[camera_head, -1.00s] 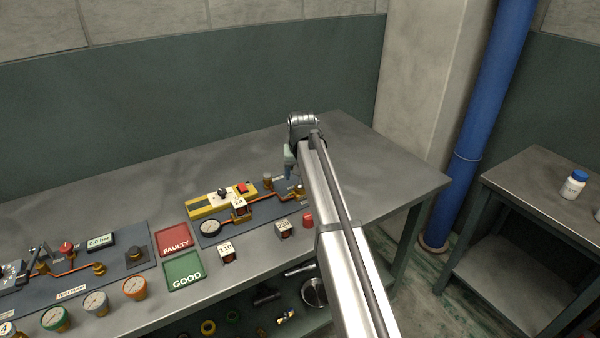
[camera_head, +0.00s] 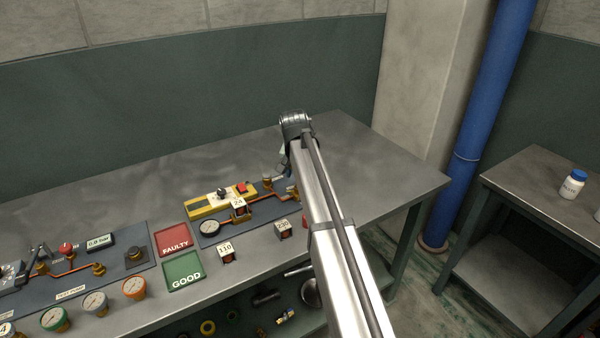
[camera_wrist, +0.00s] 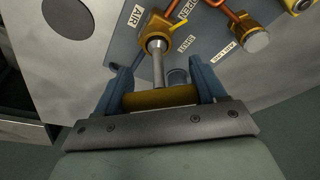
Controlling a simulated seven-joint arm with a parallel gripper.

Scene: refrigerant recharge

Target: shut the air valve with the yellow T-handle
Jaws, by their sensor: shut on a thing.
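The air valve (camera_wrist: 155,42) shows in the wrist view as a brass body with a silver stem, beside a label reading AIR (camera_wrist: 137,15). Its yellow T-handle (camera_wrist: 160,97) is a crossbar at the stem's end. My gripper (camera_wrist: 163,88) is shut on the crossbar, with a blue finger at each end of it. Labels reading OPEN (camera_wrist: 182,10) and SHUT (camera_wrist: 187,43) lie to the right of the valve. In the head view my gripper is mostly hidden by my arm, at the right end of the copper-pipe panel, and the handle cannot be made out.
Copper pipe with a brass fitting (camera_wrist: 257,38) runs close to the right of the valve. A yellow device (camera_head: 207,206), a gauge (camera_head: 210,227) and small tagged parts stand left of my arm. Red FAULTY (camera_head: 172,239) and green GOOD (camera_head: 184,270) trays lie farther left. The bench's back is clear.

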